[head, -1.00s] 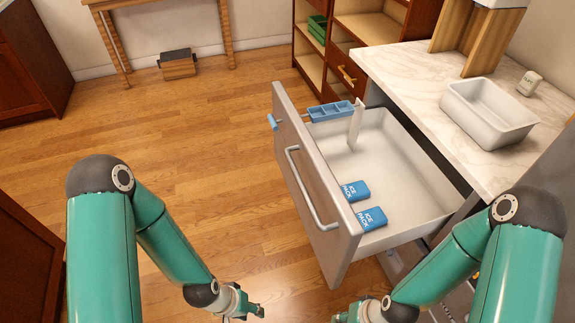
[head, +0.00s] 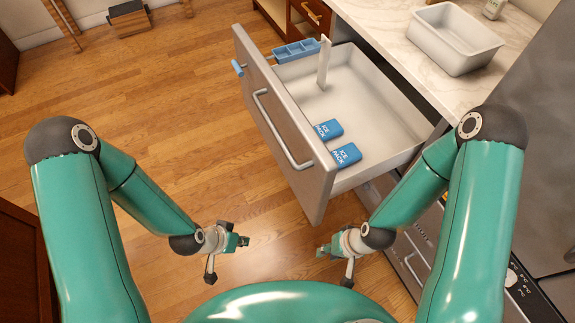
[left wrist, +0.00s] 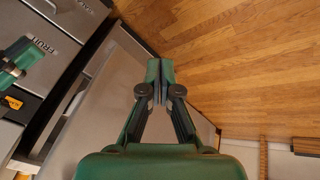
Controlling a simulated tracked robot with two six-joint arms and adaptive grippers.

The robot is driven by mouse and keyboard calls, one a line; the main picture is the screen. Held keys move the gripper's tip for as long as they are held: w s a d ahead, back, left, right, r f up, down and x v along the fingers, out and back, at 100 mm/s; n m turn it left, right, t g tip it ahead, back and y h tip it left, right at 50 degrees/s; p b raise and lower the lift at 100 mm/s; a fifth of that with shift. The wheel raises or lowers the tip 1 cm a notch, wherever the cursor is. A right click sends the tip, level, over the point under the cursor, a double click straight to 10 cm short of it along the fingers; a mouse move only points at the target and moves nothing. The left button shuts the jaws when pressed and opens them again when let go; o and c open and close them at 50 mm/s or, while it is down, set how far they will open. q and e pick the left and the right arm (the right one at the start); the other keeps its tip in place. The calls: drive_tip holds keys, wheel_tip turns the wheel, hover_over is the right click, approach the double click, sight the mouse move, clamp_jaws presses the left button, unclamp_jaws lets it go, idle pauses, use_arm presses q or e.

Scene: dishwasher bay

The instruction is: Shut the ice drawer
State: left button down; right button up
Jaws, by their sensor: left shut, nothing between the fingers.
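The ice drawer (head: 385,115) stands pulled far out of the counter on the right in the head view. Its grey front (head: 270,115) carries a bar handle (head: 280,130) and faces left. Inside lie two blue ice packs (head: 346,154), and a white upright divider (head: 323,62) stands near the far end. My left gripper (head: 238,242) is shut and empty, low and left of the drawer front, apart from it. Its closed fingers show in the left wrist view (left wrist: 155,80). My right gripper (head: 325,248) is near the drawer's near corner; its jaws are too small to read.
A white bin (head: 453,38) stands on the marble counter (head: 380,28). A drawer labelled FRUIT (left wrist: 52,50) shows in the left wrist view. The wooden floor (head: 150,110) left of the drawer is clear.

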sight(302, 174)
use_arm(q)
drive_tip(key=w+d+r+m+t+h+b, duration=0.35)
drive_tip(key=w+m+h+b, duration=0.3)
drive_tip(key=m, duration=0.65)
drive_tip(key=w+d+r+m+t+h+b, duration=0.2)
drive_tip(key=w+r+m+h+b, duration=0.4)
drive_tip(key=m, duration=0.6)
drive_tip(key=s+a+f+m+b, duration=0.1)
drive_tip(key=a+f+m+b, duration=0.2)
drive_tip(key=f+b, duration=0.35)
drive_tip(key=shift+n+g+y, duration=0.25)
drive_tip(key=shift+n+g, duration=0.05)
drive_tip(key=shift+g, duration=0.05)
drive_tip(key=x, duration=0.4)
drive_tip(key=r+x, duration=0.1)
drive_tip(key=x, duration=0.8)
drive_tip(key=shift+s+d+r, duration=0.1)
drive_tip(key=shift+s+r, duration=0.05)
drive_tip(key=shift+r, duration=0.05)
drive_tip(key=shift+d, duration=0.25)
drive_tip(key=shift+b, duration=0.35)
